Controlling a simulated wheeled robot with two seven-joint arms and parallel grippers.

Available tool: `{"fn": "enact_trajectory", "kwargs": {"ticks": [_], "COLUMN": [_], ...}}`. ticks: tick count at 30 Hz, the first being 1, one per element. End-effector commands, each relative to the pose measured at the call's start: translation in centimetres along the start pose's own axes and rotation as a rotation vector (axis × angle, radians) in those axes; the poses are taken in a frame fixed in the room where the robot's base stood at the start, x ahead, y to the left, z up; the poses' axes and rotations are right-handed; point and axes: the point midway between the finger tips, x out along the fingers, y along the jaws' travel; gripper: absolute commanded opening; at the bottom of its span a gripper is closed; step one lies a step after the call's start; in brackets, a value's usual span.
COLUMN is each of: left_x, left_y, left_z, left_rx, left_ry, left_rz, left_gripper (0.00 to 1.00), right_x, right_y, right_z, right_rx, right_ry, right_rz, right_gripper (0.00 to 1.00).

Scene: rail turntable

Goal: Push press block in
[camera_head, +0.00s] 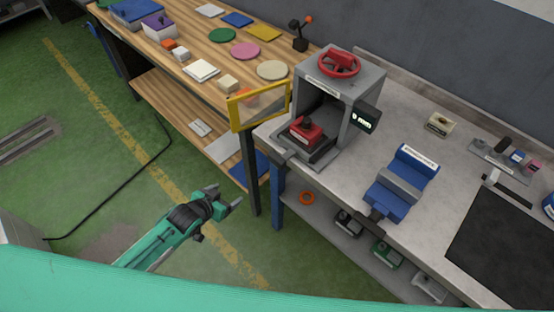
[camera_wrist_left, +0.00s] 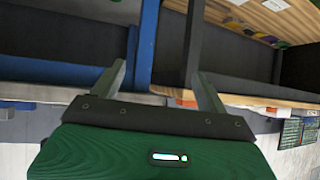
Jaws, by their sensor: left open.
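A grey press (camera_head: 355,85) stands on the grey workbench, with a red handwheel (camera_head: 339,62) on top and a small lit display (camera_head: 365,118) on its side. A red press block (camera_head: 306,131) with a dark knob sits at the press's open front, on a dark base (camera_head: 312,150). My left gripper (camera_head: 226,196) is open and empty, over the floor to the lower left of the press and apart from it. In the left wrist view its two fingers (camera_wrist_left: 160,85) are spread with nothing between them. The block is not recognisable there. My right gripper is not in view.
A yellow-framed clear panel (camera_head: 260,106) stands left of the press opening. A blue vise (camera_head: 402,183) sits right of the press. A wooden table (camera_head: 188,95) with coloured discs and blocks is behind left. Green floor (camera_head: 100,160) is mostly clear.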

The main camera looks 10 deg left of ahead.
Motion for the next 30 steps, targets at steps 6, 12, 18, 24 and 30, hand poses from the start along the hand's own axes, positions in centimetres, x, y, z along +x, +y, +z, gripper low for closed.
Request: {"fn": "enact_trajectory", "kwargs": {"ticks": [6,12,18,24,30], "left_x": [-5.7,-9.2,-8.7,-5.5,-1.8], "left_y": [4.9,7.7,8.3,9.1,10.0], "left_z": [-10.7,-14.4,-15.3,-16.2,-17.0], "left_rx": [0.062,0.085,0.086,0.086,0.088], "left_ry": [0.161,0.218,0.226,0.226,0.225], "left_rz": [0.140,0.214,0.224,0.223,0.223], "left_gripper": [0.76,0.76,0.76,0.76,0.76], "right_x": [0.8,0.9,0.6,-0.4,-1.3], "right_y": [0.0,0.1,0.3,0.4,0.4], "right_z": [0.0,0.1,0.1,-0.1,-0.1], "right_rx": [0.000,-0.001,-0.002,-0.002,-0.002], "right_ry": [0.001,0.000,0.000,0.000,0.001], "right_rz": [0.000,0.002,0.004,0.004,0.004], "right_gripper": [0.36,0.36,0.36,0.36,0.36]}}
